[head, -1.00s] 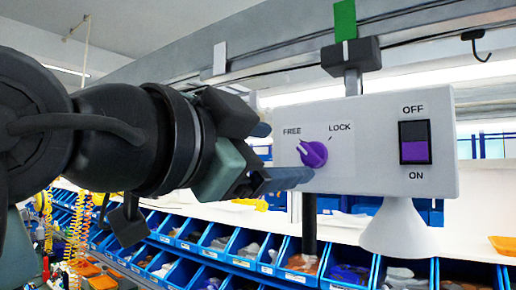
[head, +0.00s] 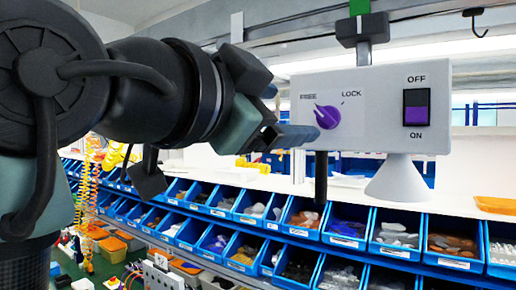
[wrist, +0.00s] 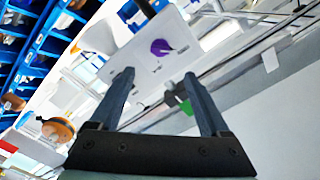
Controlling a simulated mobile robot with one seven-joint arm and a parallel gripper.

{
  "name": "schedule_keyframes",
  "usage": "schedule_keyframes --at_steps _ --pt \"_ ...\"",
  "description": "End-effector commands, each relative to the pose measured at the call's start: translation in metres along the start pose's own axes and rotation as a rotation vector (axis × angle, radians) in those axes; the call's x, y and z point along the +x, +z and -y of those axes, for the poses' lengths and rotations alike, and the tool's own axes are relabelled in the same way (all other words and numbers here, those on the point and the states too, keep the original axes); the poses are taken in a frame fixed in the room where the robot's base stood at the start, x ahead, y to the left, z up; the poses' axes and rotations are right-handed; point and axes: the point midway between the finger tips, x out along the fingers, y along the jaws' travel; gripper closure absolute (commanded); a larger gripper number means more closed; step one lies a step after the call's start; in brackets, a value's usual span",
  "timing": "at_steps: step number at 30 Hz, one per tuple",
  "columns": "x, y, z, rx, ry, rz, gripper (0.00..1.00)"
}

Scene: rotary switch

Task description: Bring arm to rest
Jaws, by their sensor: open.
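A light grey switch box (head: 370,130) hangs from a rail and carries a purple rotary knob (head: 327,117). The knob's pale pointer is turned to the upper left, toward the FREE label. The knob also shows in the wrist view (wrist: 160,47). My gripper (head: 292,114) is open in front of the box's left end, its lower finger close below and left of the knob in the picture. In the wrist view my gripper (wrist: 159,76) has both fingers apart with nothing between them, and the knob lies beyond the tips. No contact is visible.
A black and purple rocker switch (head: 416,107) sits on the box's right side, marked OFF and ON. A white cone (head: 399,180) is below the box. Rows of blue bins (head: 350,232) stand behind and beneath. A green tag (head: 359,7) marks the hanger.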

Motion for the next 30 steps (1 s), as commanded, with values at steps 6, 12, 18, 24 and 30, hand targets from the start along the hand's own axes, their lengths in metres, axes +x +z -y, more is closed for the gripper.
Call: schedule_keyframes --at_steps 6,12,18,24,30 --pt "0.004 0.008 -0.007 -0.043 -0.05 -0.026 0.2" --pt "0.0 0.035 -0.031 -0.249 -0.331 -0.169 0.2" --pt "-0.044 0.057 -0.064 -0.413 -0.631 -0.348 0.2" --pt "-0.091 0.062 -0.09 -0.455 -0.805 -0.472 0.2" --pt "-0.108 0.06 -0.097 -0.454 -0.852 -0.512 0.2"
